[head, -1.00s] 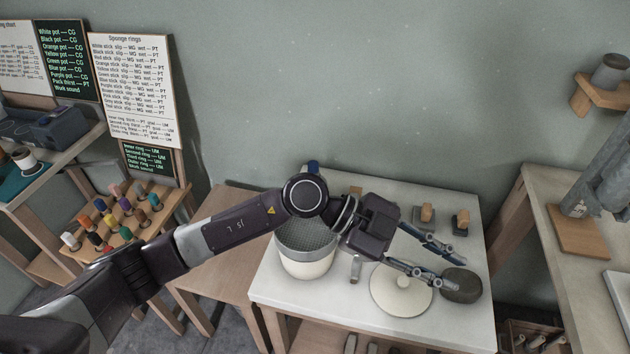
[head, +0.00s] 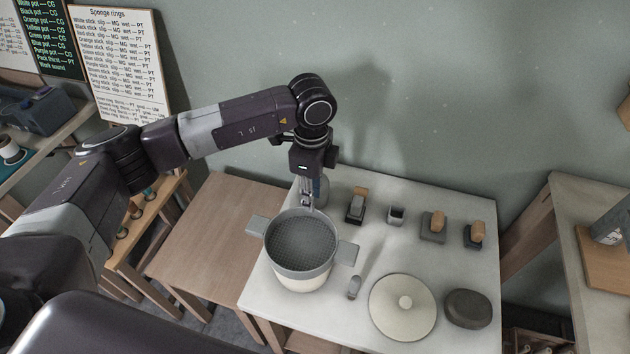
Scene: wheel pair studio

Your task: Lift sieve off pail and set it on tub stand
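A grey sieve (head: 302,240) with a mesh bottom and two flat side handles sits in the top of the cream pail (head: 300,280) on the white-topped table. My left gripper (head: 307,205) points down at the far rim of the sieve, between the two handles. Its fingers show nearly edge-on, so their gap cannot be told, nor whether they touch the rim. A bare low wooden stand (head: 210,235), likely the tub stand, is left of the table. My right gripper is out of view.
A round cream lid (head: 403,308) and a dark stone (head: 468,308) lie right of the pail. A small grey tool (head: 355,287) lies beside it. Several small holders line the table's back. A bluish bottle (head: 321,190) stands just behind my gripper. The wooden stand's top is clear.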

